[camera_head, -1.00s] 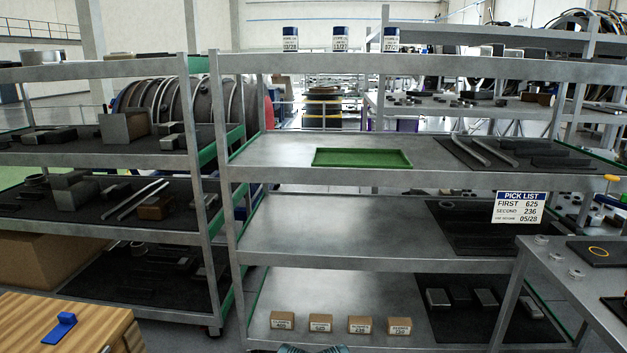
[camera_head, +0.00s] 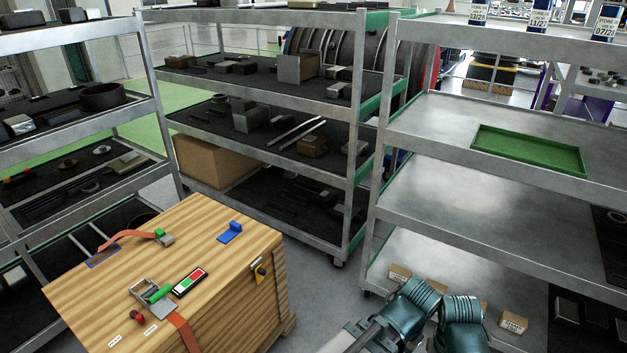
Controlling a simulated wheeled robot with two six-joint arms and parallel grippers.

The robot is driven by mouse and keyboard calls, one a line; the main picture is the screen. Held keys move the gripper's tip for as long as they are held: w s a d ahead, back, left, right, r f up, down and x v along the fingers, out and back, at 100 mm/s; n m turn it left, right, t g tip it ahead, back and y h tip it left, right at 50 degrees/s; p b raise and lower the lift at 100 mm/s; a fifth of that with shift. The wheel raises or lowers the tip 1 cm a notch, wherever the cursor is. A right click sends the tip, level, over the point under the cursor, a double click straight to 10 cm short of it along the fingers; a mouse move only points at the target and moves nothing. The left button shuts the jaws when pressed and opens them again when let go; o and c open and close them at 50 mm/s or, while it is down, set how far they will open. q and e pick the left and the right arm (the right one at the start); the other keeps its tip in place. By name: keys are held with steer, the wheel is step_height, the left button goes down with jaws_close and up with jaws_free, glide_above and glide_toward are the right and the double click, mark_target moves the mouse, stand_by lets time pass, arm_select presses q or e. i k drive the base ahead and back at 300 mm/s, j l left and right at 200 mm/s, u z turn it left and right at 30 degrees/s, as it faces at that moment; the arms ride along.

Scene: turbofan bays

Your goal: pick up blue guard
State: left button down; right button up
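The blue guard (camera_head: 230,232) is a small, bright blue L-shaped piece. It sits on top of the wooden crate (camera_head: 262,250), near the back right edge, with its raised part to the right. Nothing touches it. Teal and grey parts of my own arms show at the bottom, right of the crate and well apart from the guard. No gripper fingertips can be made out.
The crate top also bears an orange strap with buckles (camera_head: 160,295), a red and green card (camera_head: 190,282), a red knob (camera_head: 137,317) and a blue-outlined rectangle (camera_head: 103,256). Metal shelves stand behind. A green tray (camera_head: 530,150) lies on the right shelf.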

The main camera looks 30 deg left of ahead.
mark_target(235, 229)
steer(key=u, duration=1.6)
steer(key=i+l+z, duration=0.15)
steer(key=i+l, duration=0.2)
steer(key=i, duration=0.15)
steer(key=i+l+z, duration=0.1)
steer(key=i+l, duration=0.2)
steer(key=i, duration=0.2)
steer(key=i+l+z, duration=0.15)
steer(key=i+l, duration=0.15)
steer(key=i, duration=0.2)
